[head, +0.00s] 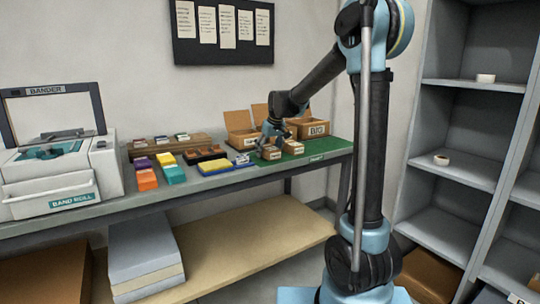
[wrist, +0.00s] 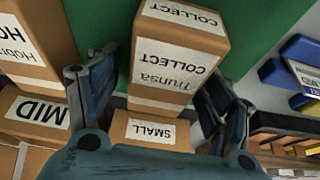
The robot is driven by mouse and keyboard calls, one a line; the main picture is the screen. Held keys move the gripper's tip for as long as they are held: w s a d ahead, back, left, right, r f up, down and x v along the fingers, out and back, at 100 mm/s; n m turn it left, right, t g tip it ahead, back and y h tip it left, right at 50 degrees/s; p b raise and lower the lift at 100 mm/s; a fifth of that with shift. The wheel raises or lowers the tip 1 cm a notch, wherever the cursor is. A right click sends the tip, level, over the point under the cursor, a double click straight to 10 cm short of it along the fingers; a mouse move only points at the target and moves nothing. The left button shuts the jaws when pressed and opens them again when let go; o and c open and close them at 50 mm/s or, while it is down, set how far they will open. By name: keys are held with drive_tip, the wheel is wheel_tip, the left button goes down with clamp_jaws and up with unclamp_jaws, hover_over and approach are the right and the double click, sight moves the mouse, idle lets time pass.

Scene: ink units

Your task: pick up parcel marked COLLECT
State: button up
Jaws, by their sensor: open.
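The parcel marked COLLECT (wrist: 165,60) is a brown cardboard box with white labels reading COLLECT and "Trunsa", upside down in the wrist view. It lies between the two fingers of my gripper (wrist: 160,78), which is open, with a finger on either side. I cannot tell whether either finger touches it. In the head view my gripper (head: 266,138) is low over the green mat, at the left one of two small parcels (head: 271,154). That one appears to be the COLLECT parcel; its label is too small to read there.
Another parcel (wrist: 25,45) lies close on the left in the wrist view, beside boxes labelled MID (wrist: 38,110) and SMALL (wrist: 150,132). A BIG box (head: 317,130) stands behind. A blue and yellow item (head: 205,167) is to the left. A bander machine (head: 55,160) fills the bench's left end.

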drive_tip(key=shift+s, duration=0.1)
drive_tip(key=c, duration=1.7)
drive_tip(key=shift+o, duration=0.2)
drive_tip(key=shift+r, duration=0.1)
